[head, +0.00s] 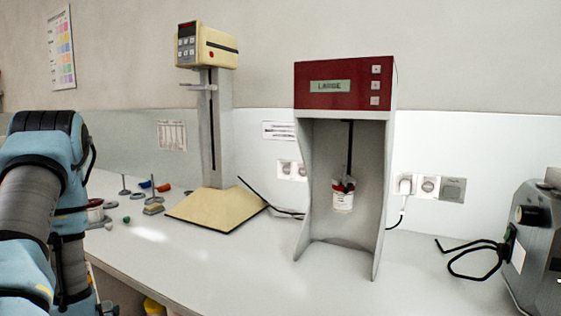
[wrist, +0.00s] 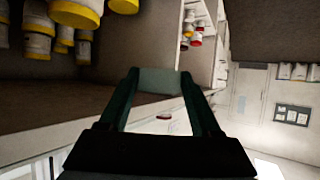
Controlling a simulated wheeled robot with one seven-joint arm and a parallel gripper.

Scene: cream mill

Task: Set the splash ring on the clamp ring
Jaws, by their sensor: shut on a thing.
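In the wrist view my gripper (wrist: 158,84) is shut on a pale grey-green piece (wrist: 158,79) that spans the gap between its two dark fingers. I see it edge-on and cannot make out a ring shape, so I cannot confirm that it is the splash ring. In the head view my blue arm is at the left edge, and my gripper is out of view. I cannot tell which is the clamp ring.
A cream column machine (head: 207,46) with a cream base plate (head: 215,211) stands behind the counter's middle. Right of it is a red-topped mixer (head: 345,84) holding a small pot (head: 343,198). A grey machine (head: 537,240) stands far right. The front counter (head: 230,270) is clear.

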